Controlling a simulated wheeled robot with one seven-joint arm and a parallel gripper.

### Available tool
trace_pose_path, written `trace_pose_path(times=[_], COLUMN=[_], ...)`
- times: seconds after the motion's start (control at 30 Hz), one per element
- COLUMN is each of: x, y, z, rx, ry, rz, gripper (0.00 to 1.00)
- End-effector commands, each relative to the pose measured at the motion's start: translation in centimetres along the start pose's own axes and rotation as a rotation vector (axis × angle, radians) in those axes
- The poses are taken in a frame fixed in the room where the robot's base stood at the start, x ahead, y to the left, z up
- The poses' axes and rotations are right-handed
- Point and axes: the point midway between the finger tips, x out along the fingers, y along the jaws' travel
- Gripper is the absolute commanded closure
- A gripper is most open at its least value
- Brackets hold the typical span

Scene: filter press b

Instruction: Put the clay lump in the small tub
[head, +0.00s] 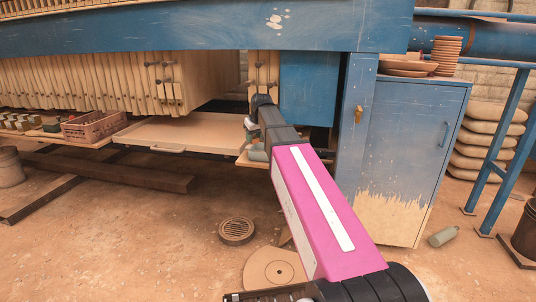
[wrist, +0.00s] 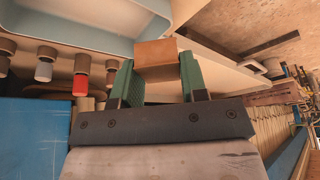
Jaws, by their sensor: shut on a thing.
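My gripper (wrist: 156,78) has green fingers shut on a brown, block-shaped clay lump (wrist: 156,52), which sticks out past the fingertips in the wrist view. In the head view my arm reaches away under the blue beam, and my gripper (head: 251,130) is small and partly hidden behind it. The lump cannot be made out there.
A pale tray (head: 185,133) sits low under the press plates. A reddish crate (head: 95,125) stands left. A blue cabinet (head: 410,150) bearing dishes (head: 447,50) stands right.

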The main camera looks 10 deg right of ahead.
Motion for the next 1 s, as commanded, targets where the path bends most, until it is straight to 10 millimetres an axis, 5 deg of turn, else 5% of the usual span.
trace_pose_path(times=[0.4,1.0], x=[3.9,7.9], y=[7.3,7.8], z=[2.1,3.9], rx=[0.0,-0.002], ry=[-0.001,0.0], rz=[-0.001,-0.001], gripper=[0.88,0.88])
